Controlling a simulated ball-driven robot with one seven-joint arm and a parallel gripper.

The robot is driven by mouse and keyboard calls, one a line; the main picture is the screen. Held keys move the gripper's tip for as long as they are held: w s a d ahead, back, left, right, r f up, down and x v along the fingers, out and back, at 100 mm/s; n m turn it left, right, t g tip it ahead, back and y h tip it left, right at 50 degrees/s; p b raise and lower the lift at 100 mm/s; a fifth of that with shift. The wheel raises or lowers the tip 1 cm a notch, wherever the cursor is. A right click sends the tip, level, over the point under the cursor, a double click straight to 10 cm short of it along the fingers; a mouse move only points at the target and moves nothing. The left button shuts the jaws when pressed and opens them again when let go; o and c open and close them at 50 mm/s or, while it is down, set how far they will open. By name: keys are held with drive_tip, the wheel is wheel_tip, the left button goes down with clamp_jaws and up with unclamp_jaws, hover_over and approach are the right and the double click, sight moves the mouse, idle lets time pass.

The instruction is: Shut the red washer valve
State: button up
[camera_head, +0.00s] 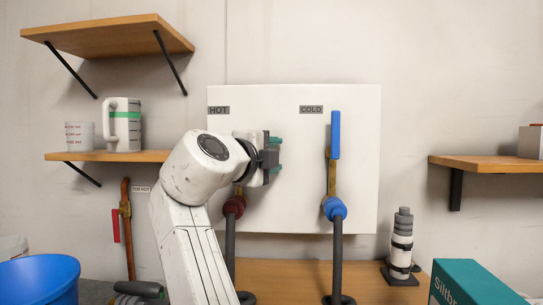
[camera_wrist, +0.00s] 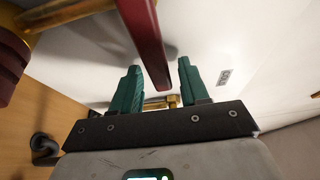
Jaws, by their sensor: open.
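The red washer valve's handle (camera_wrist: 146,35) shows in the wrist view as a long red bar coming down from the top edge. Its end lies between the two green fingers of my gripper (camera_wrist: 160,63), with a visible gap on each side. My gripper is open and not closed on it. In the head view my gripper (camera_head: 277,155) is in front of the white panel, between the HOT and COLD labels. My arm hides the red handle there; only the red hose fitting (camera_head: 234,207) below shows.
The blue cold valve handle (camera_head: 336,135) stands upright to the right of my gripper. A smaller red handle (camera_head: 116,225) hangs on a pipe at the left. A blue tub (camera_head: 40,278), a grey bottle-like object (camera_head: 402,245) and a teal box (camera_head: 470,285) stand lower down.

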drive_tip(key=v, duration=1)
drive_tip(key=shift+s+p, duration=0.3)
drive_tip(key=shift+s, duration=0.05)
drive_tip(key=shift+a, duration=0.15)
